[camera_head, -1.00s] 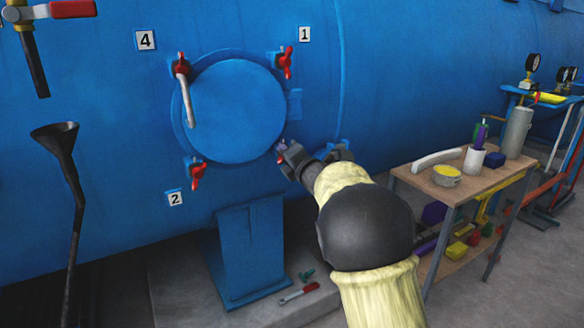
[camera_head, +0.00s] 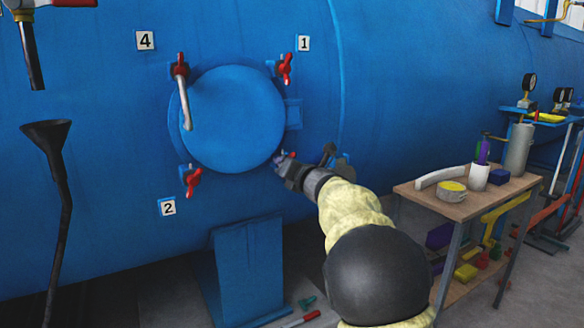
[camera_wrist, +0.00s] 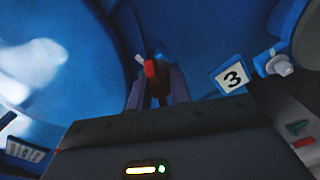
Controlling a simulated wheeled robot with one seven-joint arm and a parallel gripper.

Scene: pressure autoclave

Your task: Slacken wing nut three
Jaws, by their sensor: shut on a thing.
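The round blue hatch (camera_head: 232,118) is closed on the big blue tank. Red wing nuts sit around its rim beside number plates: one by plate 1 (camera_head: 285,69), one by plate 2 (camera_head: 193,181), one by plate 4 (camera_head: 180,66). My gripper (camera_head: 281,163) is at the hatch's lower right edge. In the wrist view, wing nut three (camera_wrist: 152,71) is red and stands between the two fingers of my gripper (camera_wrist: 157,88), which are shut on it. Plate 3 (camera_wrist: 232,77) is just right of it. In the head view my gripper mostly hides this nut.
A wooden-topped cart (camera_head: 466,197) with a tape roll (camera_head: 452,190), a white cup (camera_head: 478,176) and a grey cylinder (camera_head: 518,149) stands right of my arm. A blue pedestal (camera_head: 247,268) is below the hatch. A dark funnel (camera_head: 50,137) is at the left.

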